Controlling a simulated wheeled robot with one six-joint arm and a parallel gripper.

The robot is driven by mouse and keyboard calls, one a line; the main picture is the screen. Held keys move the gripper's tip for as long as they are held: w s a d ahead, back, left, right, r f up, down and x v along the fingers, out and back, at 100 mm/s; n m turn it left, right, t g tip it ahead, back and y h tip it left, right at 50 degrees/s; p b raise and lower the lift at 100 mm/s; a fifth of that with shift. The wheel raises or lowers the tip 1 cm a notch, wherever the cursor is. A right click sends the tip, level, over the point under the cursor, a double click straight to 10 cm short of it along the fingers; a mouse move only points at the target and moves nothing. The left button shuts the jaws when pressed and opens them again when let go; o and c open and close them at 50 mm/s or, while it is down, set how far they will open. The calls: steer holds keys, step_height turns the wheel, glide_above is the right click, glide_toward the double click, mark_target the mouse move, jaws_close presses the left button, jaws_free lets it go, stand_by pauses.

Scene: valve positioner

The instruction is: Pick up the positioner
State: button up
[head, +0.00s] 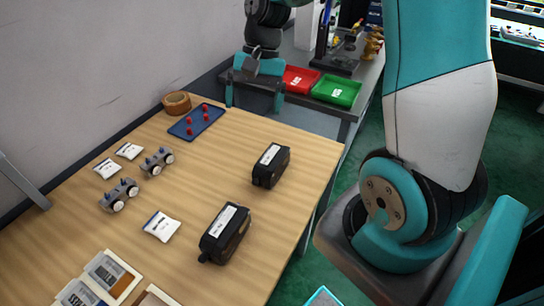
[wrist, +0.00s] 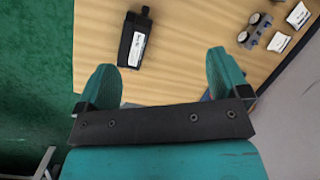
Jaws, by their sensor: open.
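Two black positioners with white labels lie on the wooden table in the head view. One (head: 271,165) is towards the far right corner. The other (head: 225,232) is nearer, close to the right edge. In the wrist view, one positioner (wrist: 133,40) shows with its label up; by the nearby corner and gauges it appears to be the far one. My gripper (wrist: 163,78) is open and empty, its teal fingers spread, with the positioner beyond the left finger and apart from it.
Table is clear around the positioners.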

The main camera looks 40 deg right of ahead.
mark_target(273, 155)
steer(key=w+d+f+m+p, duration=0.1)
steer(key=d+f+m, duration=0.45)
steer(key=d, duration=0.45)
steer(key=shift+m+y, duration=0.3)
steer(key=shift+m, duration=0.05)
steer(key=p+x, duration=0.2)
steer(key=x, duration=0.8)
steer(key=shift+s+a+f, duration=0.1)
steer(key=shift+s+f, duration=0.1)
steer(key=shift+f, duration=0.1)
steer(key=p+x, duration=0.2)
steer(key=x, duration=0.3)
steer(key=shift+f, duration=0.15)
steer(key=shift+a+f, duration=0.15)
steer(key=shift+f, duration=0.15)
steer(key=shift+f, duration=0.2)
steer(key=shift+c, duration=0.2)
steer(key=c, duration=1.3)
steer(key=shift+r, duration=0.1)
